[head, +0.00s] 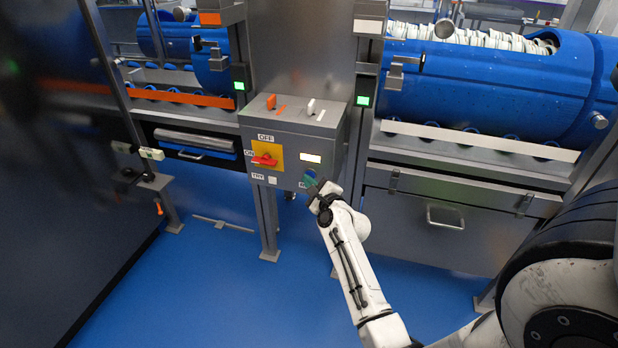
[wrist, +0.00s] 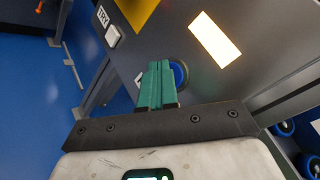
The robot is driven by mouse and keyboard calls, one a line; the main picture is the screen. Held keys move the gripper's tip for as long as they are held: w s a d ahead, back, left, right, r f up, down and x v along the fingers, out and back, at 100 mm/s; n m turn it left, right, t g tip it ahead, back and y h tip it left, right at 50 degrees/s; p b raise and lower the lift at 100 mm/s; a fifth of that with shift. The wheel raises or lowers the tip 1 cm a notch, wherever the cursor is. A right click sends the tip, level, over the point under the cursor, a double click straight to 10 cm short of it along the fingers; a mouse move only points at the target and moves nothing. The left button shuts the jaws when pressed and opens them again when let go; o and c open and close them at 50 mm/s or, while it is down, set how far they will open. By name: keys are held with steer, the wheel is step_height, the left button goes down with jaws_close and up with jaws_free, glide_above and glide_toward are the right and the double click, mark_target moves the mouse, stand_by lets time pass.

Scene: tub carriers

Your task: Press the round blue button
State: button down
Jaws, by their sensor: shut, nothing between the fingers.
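The round blue button (wrist: 181,72) is on the grey control box (head: 292,141), below a lit white panel (head: 310,158). In the wrist view it sits just right of my fingertips and is partly hidden behind them. In the head view my gripper (head: 310,182) covers most of it. My gripper's green fingers (wrist: 159,66) are shut together and empty, pointing at the box face. The fingertips are very close to the button; I cannot tell whether they touch it.
A red rotary switch (head: 264,160) on a yellow plate and a small white TRY button (wrist: 113,35) are left of the blue button. Orange and white toggles stand on top of the box. Blue tubs (head: 490,85) flank it. The blue floor in front is open.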

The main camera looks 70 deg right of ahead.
stand_by(0.4)
steer(key=shift+a+p, duration=0.45)
steer(key=shift+p, duration=0.1)
steer(key=a+p, duration=0.5)
steer(key=a, duration=0.1)
steer(key=shift+s, duration=0.25)
stand_by(0.6)
